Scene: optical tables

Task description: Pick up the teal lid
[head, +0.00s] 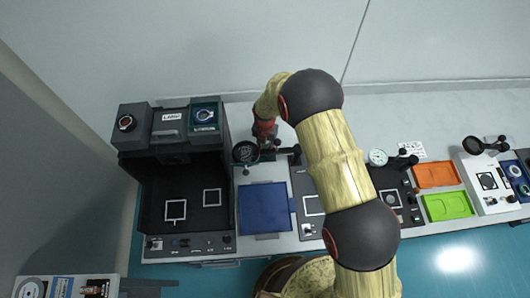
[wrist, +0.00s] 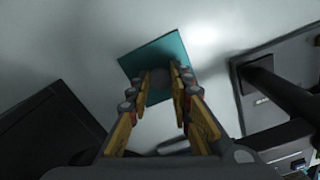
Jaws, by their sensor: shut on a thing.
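The teal lid (wrist: 142,60) is a flat square plate in the wrist view, beyond my fingertips and turned at an angle. A greyish round spot, perhaps a knob, shows on it between the fingers. My gripper (wrist: 160,82) is shut on the lid, with one finger on each side of that spot. In the head view my gripper (head: 266,132) is at the back of the bench, right of the dark open-fronted box. The lid is mostly hidden there by my arm. I cannot tell whether the lid touches the surface below.
The dark box (head: 130,205) stands left of my gripper. A blue panel (head: 264,208) lies in front of it. A black round-headed device (head: 245,152) stands close by. Orange (head: 436,174) and green (head: 448,206) trays lie at the right. A pale wall is behind the bench.

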